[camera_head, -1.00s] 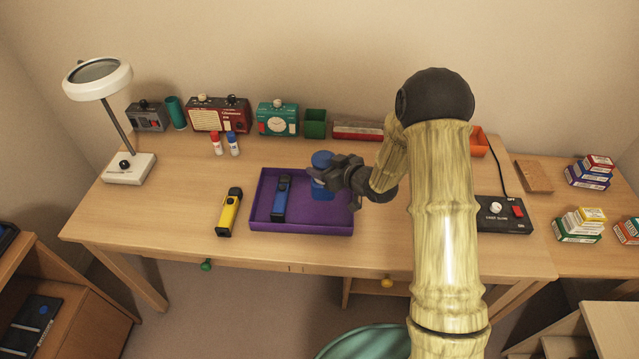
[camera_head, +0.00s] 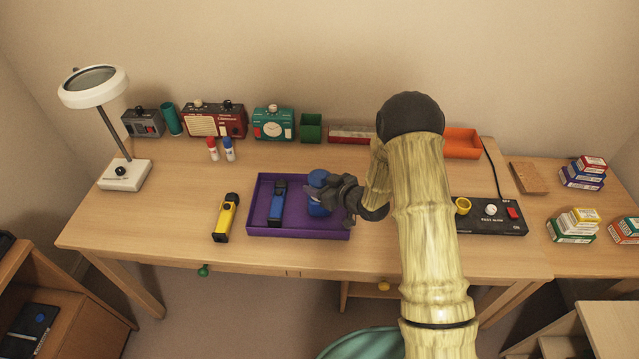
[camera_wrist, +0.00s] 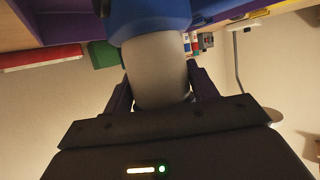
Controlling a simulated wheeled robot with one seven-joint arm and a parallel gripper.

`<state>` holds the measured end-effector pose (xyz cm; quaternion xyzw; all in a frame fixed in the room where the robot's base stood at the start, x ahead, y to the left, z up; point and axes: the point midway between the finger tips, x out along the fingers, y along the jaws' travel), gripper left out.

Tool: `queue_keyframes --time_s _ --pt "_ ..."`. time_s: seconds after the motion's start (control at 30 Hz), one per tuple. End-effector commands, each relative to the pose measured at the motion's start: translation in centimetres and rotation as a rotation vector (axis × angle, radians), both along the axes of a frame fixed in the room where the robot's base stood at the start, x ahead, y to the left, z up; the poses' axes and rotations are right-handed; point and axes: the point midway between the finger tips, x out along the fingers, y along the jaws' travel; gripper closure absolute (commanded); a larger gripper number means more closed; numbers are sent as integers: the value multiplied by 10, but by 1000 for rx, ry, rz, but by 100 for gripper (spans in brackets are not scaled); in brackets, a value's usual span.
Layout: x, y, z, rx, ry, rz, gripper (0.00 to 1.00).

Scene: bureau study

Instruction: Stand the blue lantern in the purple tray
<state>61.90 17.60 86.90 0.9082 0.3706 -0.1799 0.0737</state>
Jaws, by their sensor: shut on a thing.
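The purple tray (camera_head: 297,232) lies on the desk, left of my arm. The blue lantern (camera_head: 318,205) is at the tray's right part, looking upright, with my gripper (camera_head: 328,190) shut on it from the right. In the wrist view the lantern's pale grey middle (camera_wrist: 158,72) is between my two fingers (camera_wrist: 158,92), with its blue part (camera_wrist: 150,15) at the top of the picture. Whether its base touches the tray floor is hidden.
A yellow flashlight (camera_head: 226,218) is left of the tray. Red and blue-capped glue sticks (camera_head: 228,149) stand behind it. A black switch box (camera_head: 490,214) is right of my arm. Radios, a clock and a green box (camera_head: 311,127) line the wall. The desk's front left is clear.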

Motion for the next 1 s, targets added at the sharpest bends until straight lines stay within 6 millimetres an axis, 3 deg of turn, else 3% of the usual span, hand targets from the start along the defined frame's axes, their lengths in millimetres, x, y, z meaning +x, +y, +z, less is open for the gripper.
queue_keyframes --time_s 0.2,0.23,0.3,0.33,0.73,1.0 --pt "0 0 -4 1 -1 0 75" --pt "0 0 -3 1 1 0 36" --pt "0 0 -3 0 1 0 23" --pt "0 0 -3 0 1 0 20" --pt "-1 -1 2 0 1 0 20" --pt "-28 -29 16 0 1 -3 20"
